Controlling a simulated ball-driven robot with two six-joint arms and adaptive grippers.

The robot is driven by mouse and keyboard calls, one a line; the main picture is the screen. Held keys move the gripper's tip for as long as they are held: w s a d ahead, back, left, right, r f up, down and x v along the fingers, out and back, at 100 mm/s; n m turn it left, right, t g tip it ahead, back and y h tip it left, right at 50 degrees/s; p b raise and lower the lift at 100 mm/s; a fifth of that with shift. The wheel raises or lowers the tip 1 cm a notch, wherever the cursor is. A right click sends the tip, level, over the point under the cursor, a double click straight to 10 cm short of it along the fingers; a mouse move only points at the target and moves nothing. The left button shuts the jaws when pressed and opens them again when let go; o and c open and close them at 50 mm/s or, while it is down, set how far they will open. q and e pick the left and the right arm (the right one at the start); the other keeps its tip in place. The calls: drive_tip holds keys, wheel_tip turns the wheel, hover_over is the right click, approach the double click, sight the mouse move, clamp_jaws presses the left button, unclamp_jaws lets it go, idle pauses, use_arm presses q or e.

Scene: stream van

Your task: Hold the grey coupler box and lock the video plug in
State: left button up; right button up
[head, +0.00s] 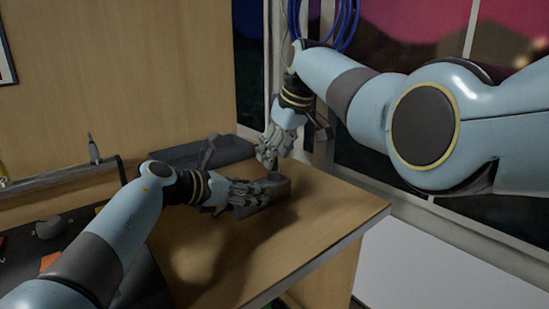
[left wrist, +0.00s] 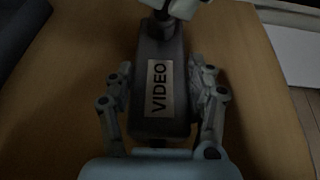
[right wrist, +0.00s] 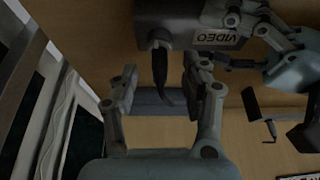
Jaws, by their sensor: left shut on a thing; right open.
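The grey coupler box (head: 280,186) stands on the wooden desk. Its VIDEO label shows in the left wrist view (left wrist: 160,88) and upside down in the right wrist view (right wrist: 217,37). My left gripper (head: 258,190) is shut on the box, one finger along each side. The dark video plug (right wrist: 159,62) is at the box's end face, with its tapered tail pointing away from the box. I cannot tell whether it is locked. My right gripper (head: 268,160) is open above the box's far end; its fingers (right wrist: 160,85) are either side of the plug's tail, apart from it.
A grey tray (head: 222,151) lies behind the box against the wall. The wooden desk (head: 330,203) is clear to the right up to its edge. A window and hanging blue cable (head: 343,25) are behind my right arm. A dark shelf with small items is at left.

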drive_tip(key=shift+x, duration=1.15)
clamp_jaws()
